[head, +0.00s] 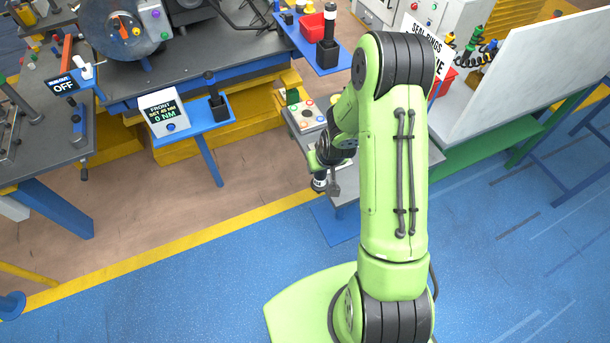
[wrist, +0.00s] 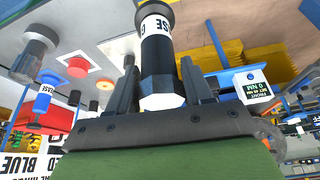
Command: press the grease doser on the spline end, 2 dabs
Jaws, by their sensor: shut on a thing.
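My gripper (wrist: 158,92) is shut on a black grease doser (wrist: 158,55) with a white label band and a pale end, between its two dark fingers. The label lettering is upside down and partly cut off. In the head view my gripper (head: 326,178) is small and partly hidden by my green arm, low beside a grey stand. The doser shows there as a small black and white piece (head: 319,184). A blue piece with a similar label (wrist: 44,90) stands at left in the wrist view. I cannot make out the spline end in either view.
A grey top (head: 307,115) with coloured round spots lies just beyond my gripper. A blue stand (head: 205,125) holds a "0 NM" display (head: 164,113) and a black holder. A dark workbench (head: 180,85) stands behind. The blue floor (head: 180,285) at front left is mostly clear.

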